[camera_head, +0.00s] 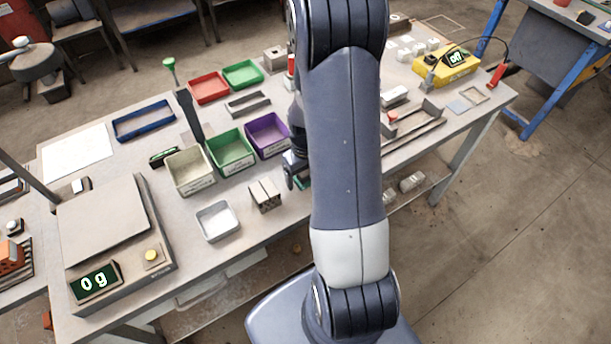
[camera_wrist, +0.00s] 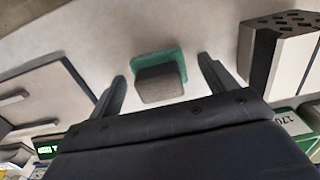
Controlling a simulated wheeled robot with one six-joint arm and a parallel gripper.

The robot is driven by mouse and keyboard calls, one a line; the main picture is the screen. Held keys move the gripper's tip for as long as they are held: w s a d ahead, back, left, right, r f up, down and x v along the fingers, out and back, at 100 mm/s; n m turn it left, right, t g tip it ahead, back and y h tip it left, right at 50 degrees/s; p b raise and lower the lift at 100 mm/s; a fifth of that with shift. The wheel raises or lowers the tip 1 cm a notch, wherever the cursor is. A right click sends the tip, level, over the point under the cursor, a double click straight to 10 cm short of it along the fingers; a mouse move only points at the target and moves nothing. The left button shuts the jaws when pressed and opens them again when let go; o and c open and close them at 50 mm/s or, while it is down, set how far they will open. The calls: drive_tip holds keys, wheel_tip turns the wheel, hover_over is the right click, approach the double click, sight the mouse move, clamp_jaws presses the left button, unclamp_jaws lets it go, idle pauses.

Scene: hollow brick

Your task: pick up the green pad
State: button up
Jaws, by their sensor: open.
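The green pad (camera_wrist: 172,55) lies on the worktop in the wrist view, with a grey block (camera_wrist: 158,83) against it that covers part of it. I cannot tell whether the block rests on the pad or is part of it. My gripper (camera_wrist: 161,69) is open, with one dark finger to each side of the pad and block and gaps on both sides. In the head view my gripper (camera_head: 296,172) is low over the front edge of the table, and a small strip of the pad (camera_head: 305,183) shows beside it. My arm hides the rest there.
A hollow brick (camera_head: 265,194) stands left of my gripper, beside a metal tray (camera_head: 217,221). Green (camera_head: 231,151) and purple (camera_head: 267,135) bins stand behind. A scale (camera_head: 120,240) reading 0 g is at the left. The front table edge is close.

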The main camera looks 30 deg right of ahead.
drive_tip(key=shift+c, duration=0.2)
drive_tip(key=c, duration=1)
drive_tip(key=shift+r, duration=0.1)
drive_tip(key=shift+c, duration=0.2)
wheel_tip(320, 180, up, 10)
drive_tip(key=shift+f+b, duration=0.1)
drive_tip(key=shift+b, duration=0.45)
drive_tip(key=o, duration=0.4)
drive_tip(key=shift+c, duration=1.4)
